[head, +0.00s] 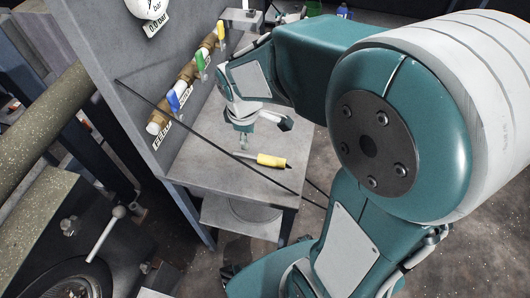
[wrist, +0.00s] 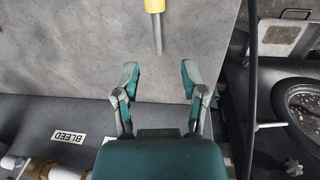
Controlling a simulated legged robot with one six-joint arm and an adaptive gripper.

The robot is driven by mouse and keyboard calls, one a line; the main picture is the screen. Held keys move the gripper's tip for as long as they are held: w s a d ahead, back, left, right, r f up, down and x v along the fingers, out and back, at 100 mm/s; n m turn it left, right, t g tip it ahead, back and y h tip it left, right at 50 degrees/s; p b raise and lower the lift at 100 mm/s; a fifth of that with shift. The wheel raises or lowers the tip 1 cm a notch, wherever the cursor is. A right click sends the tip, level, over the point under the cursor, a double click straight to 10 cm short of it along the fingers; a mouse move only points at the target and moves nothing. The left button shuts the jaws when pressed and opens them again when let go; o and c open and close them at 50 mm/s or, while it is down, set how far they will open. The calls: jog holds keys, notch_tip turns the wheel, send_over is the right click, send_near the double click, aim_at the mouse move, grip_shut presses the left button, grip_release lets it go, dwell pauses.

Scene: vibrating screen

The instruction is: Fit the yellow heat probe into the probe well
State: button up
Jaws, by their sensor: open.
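The yellow heat probe (head: 272,160) lies on the grey table top, its metal shaft pointing left and a dark cable end at its right. In the wrist view its yellow handle (wrist: 154,6) is cut off by the top edge, and the bare metal shaft (wrist: 158,36) points down towards my gripper. My gripper (wrist: 160,76) is open and empty. The shaft's tip lies just ahead of the gap between the fingers. In the head view my gripper (head: 243,141) is over the table near the shaft end. I cannot make out the probe well in either view.
A grey panel (head: 115,60) stands along the table's left, carrying a brass pipe with blue (head: 173,100), green (head: 200,61) and yellow (head: 221,30) valve handles. A thin dark rod or cable (head: 215,137) crosses the head view diagonally.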

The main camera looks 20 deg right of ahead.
send_over(249, 155)
jog(key=s, duration=0.1)
notch_tip(249, 155, down, 6)
jog(key=shift+s+a+r, duration=0.1)
jog(key=shift+s, duration=0.05)
jog(key=shift+w+f, duration=0.2)
jog(key=shift+f, duration=0.65)
jog(key=shift+w+f, duration=0.2)
jog(key=shift+f, duration=0.7)
jog(key=shift+w+f, duration=0.2)
jog(key=shift+f, duration=0.65)
grip_shut()
